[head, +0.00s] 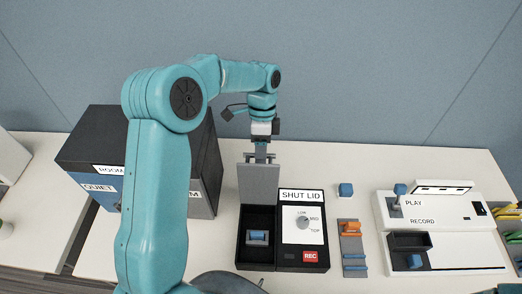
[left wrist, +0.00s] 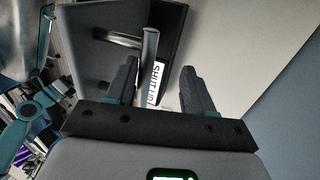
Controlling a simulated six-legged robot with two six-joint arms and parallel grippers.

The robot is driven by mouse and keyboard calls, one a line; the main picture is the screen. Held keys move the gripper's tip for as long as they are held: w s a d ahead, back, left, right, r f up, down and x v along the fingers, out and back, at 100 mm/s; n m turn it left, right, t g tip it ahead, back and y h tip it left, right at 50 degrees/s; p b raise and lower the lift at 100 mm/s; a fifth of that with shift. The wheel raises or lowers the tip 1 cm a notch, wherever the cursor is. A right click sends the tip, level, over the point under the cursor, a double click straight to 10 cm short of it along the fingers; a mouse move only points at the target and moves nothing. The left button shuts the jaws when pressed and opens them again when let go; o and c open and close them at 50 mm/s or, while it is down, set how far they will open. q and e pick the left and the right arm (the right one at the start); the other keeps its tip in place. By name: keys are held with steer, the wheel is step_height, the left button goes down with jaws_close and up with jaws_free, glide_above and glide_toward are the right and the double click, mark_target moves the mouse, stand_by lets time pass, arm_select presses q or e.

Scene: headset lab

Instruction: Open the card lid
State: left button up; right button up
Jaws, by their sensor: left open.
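The recorder box (head: 300,262) is black and carries a "SHUT LID" label above a white panel with a dial. Its grey lid (head: 258,187) stands raised at the back of the left bay, which is open with a blue piece (head: 257,237) inside. My left gripper (head: 261,154) is at the lid's top edge. In the left wrist view its two fingers (left wrist: 160,88) are apart, with a grey handle bar (left wrist: 149,58) reaching between them, nearer one finger. I cannot tell whether they touch. My right gripper is out of view.
A dark box with "QUIET" and "ROOM" labels (head: 97,187) stands at left. Right of the recorder are a blue cube (head: 346,189), a rack with orange and blue pieces (head: 350,229), and a white "PLAY/RECORD" console (head: 455,211). The table between them is bare.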

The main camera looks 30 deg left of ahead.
arm_select(q)
steer(key=shift+w+a, duration=0.1)
steer(key=shift+w, duration=0.05)
steer(key=v, duration=1.6)
steer(key=shift+r+p, duration=0.2)
steer(key=shift+p, duration=0.2)
steer(key=shift+s, duration=0.25)
